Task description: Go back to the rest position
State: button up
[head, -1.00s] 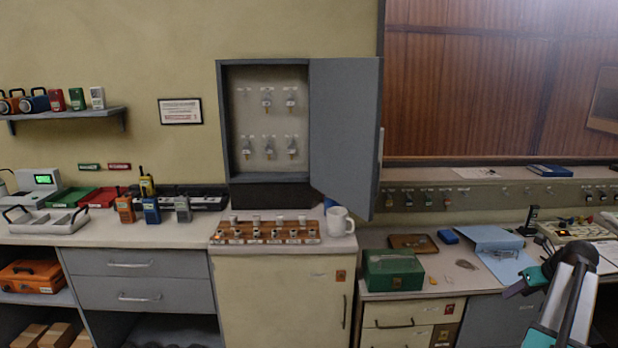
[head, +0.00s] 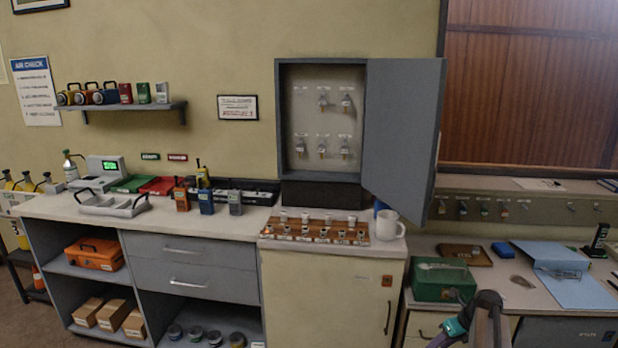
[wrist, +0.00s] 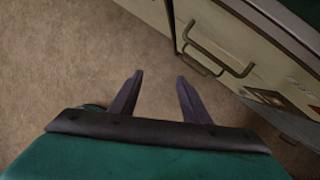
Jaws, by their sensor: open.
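My gripper (wrist: 158,78) is open and empty in the wrist view. Its two dark fingers stand apart over bare brown floor, with a drawer handle (wrist: 215,50) up and to the right of them. In the head view my arm shows at the lower right, in front of the low cabinet under the green box (head: 443,280). The fingertips are hard to make out there.
An open grey key cabinet (head: 402,135) hangs over the counter, its door swung right. A wooden rack (head: 315,229) and a white mug (head: 387,226) stand below it. The desk (head: 510,297) at right holds a blue folder (head: 560,272). Carpet below my gripper is clear.

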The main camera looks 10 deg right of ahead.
jog(key=s+a+f+n+g, duration=0.25)
jog(key=a+f, duration=0.35)
jog(key=a, duration=0.4)
jog(key=s+a+f+n+g, duration=0.1)
jog(key=s+a+f+n, duration=0.2)
jog(key=a+f, duration=0.5)
jog(key=s+a+f+n+g, duration=0.25)
jog(key=a+f, duration=0.25)
jog(key=a, duration=0.7)
jog(key=s+a+f+n+g, duration=0.1)
jog(key=s+a+f+n, duration=0.25)
jog(key=s, duration=0.35)
jog(key=s+a+f+n+g, duration=0.1)
jog(key=s+a+f+n, duration=0.1)
jog(key=s+a+n, duration=0.35)
jog(key=s+d+f+n+h, duration=0.1)
jog(key=s+f+n+h, duration=0.1)
jog(key=s+n, duration=1)
jog(key=n, duration=0.5)
jog(key=shift+s+g+h, duration=0.25)
jog(key=shift+g+h, duration=0.15)
jog(key=shift+c, duration=0.3)
